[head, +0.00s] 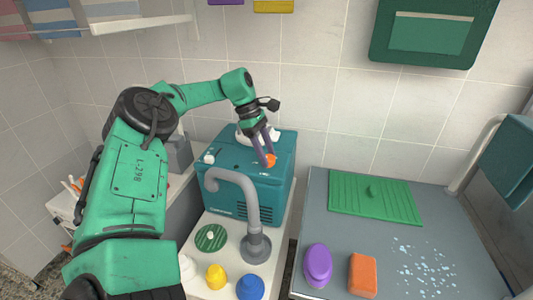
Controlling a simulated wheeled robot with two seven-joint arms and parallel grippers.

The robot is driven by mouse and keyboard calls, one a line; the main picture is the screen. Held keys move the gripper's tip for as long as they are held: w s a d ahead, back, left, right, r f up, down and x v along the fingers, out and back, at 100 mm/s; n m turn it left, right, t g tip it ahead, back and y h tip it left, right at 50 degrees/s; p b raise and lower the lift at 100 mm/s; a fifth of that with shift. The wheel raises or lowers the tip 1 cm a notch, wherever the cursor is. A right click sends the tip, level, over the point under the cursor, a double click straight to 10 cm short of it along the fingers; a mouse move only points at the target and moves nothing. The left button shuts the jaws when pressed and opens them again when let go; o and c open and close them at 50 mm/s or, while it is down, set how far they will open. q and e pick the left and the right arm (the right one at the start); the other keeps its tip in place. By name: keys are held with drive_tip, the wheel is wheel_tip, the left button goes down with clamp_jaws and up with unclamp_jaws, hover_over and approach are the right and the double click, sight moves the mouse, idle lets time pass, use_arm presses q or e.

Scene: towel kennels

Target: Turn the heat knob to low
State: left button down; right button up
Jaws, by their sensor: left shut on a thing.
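The heat knob (271,160) is a small orange knob on top of the teal box-shaped unit (277,203), near its right side. My left gripper (266,160) reaches down to it from above and is shut on it. The fingers hide part of the knob, and its pointer or any low mark cannot be made out. A white knob (209,158) sits on the left of the unit's top. My right gripper does not show.
A grey curved faucet (252,215) stands in front of the unit. Yellow (216,277) and blue (250,288) bottles stand at the front. On the grey table to the right are a green ridged mat (350,197), a purple oval item (318,266) and an orange block (362,275).

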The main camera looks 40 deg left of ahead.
use_arm(q)
drive_tip(key=m+g, duration=0.1)
drive_tip(key=m, duration=0.1)
drive_tip(key=shift+w+r+m+p, duration=0.1)
drive_tip(key=shift+m+p, duration=0.2)
drive_tip(key=shift+p, duration=0.1)
drive_tip(key=shift+m+g, duration=0.4)
drive_tip(key=shift+m, duration=0.9)
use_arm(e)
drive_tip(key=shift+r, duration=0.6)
use_arm(q)
drive_tip(key=shift+c, duration=1.4)
unclamp_jaws()
